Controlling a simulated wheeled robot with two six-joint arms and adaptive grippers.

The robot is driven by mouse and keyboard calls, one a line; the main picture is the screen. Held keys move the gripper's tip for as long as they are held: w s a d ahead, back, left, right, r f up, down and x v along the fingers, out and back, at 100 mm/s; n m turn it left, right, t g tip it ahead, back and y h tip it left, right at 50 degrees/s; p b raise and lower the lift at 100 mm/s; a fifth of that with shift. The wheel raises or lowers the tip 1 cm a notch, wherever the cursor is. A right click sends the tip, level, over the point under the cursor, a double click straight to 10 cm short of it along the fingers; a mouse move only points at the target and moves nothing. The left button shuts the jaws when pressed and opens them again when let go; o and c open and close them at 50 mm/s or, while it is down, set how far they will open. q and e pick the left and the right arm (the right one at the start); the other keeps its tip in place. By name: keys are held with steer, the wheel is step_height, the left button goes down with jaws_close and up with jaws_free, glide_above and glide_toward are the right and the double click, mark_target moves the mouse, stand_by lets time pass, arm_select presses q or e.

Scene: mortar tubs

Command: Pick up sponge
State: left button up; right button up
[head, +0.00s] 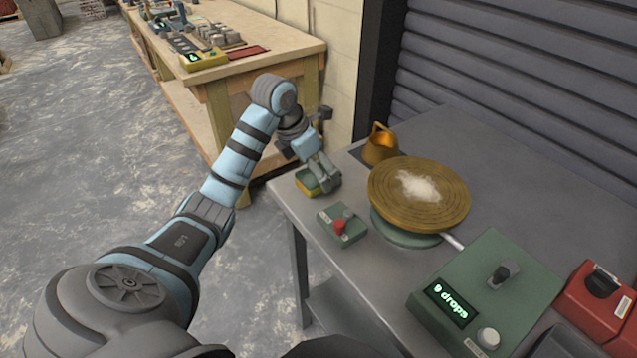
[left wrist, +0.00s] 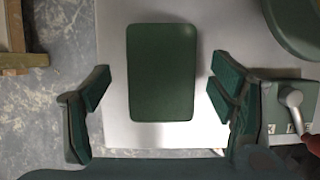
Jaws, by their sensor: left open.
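The sponge (head: 306,184) lies at the near-left corner of the grey metal table (head: 375,262) in the head view. It has a green top and a yellow side, and my gripper hides part of it. In the left wrist view the sponge (left wrist: 162,72) is a green rounded rectangle seen from above. My left gripper (head: 325,178) points down over the sponge. Its fingers are open, one on each side of the sponge, with a visible gap on both sides in the wrist view. Its exact height above the sponge is hard to tell. My right gripper is not in view.
A green box with a red knob (head: 342,225) stands close beside the sponge. A round ribbed disc (head: 415,205) with white powder, a brass jug (head: 380,145), a green box with a lit display (head: 485,290) and a red box (head: 600,300) stand further along. A wooden bench (head: 270,60) is behind.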

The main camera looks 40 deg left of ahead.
arm_select(q)
steer(key=shift+w+d+f, duration=0.15)
steer(key=shift+w+f, duration=0.1)
steer(key=shift+f, duration=0.35)
steer(key=shift+f, duration=0.25)
steer(key=shift+s, duration=0.1)
steer(key=c, duration=0.8)
